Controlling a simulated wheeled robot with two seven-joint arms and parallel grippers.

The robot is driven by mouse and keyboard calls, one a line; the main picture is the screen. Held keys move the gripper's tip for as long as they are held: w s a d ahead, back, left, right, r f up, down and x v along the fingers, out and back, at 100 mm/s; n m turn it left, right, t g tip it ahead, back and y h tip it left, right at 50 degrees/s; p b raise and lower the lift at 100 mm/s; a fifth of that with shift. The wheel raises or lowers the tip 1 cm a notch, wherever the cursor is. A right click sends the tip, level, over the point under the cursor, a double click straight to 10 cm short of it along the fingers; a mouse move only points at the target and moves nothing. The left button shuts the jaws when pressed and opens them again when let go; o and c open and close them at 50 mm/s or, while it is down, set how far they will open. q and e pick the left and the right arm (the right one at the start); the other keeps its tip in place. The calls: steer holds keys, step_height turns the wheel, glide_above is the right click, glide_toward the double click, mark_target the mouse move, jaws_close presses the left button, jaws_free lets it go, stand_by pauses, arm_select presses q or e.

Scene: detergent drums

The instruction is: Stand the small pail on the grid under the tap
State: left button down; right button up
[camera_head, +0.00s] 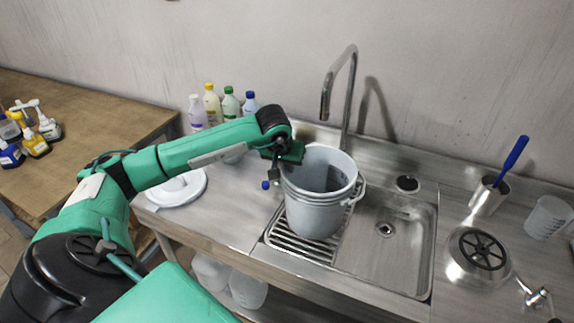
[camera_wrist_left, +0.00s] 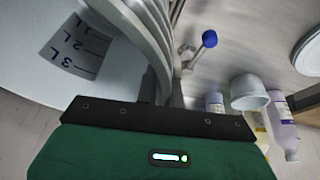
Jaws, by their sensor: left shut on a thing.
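The small pail (camera_head: 316,212) is light grey and open at the top, with a handle at its right side. In the head view it is upright over the metal grid (camera_head: 277,232) at the left of the sink; I cannot tell whether its base touches the bars. The tap (camera_head: 341,95) rises behind it. My left gripper (camera_head: 284,165) is at the pail's left rim, shut on it. In the left wrist view the pail's wall (camera_wrist_left: 35,50) with litre marks is close up, and its rim runs between the fingers. My right gripper is not in view.
The sink basin (camera_head: 390,250) is right of the grid. Several bottles (camera_head: 212,104) stand behind my left arm, and a white lid (camera_head: 180,188) lies on the left counter. A brush in a metal cup (camera_head: 488,196) and a clear jug (camera_head: 547,217) stand at the right.

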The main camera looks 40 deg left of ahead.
arm_select(q)
steer(key=shift+f, duration=0.1)
steer(key=c, duration=1.5)
jaws_free()
steer(key=shift+o, duration=0.2)
steer(key=b+v, duration=0.3)
steer(key=v, duration=1.1)
steer(key=shift+f, duration=0.1)
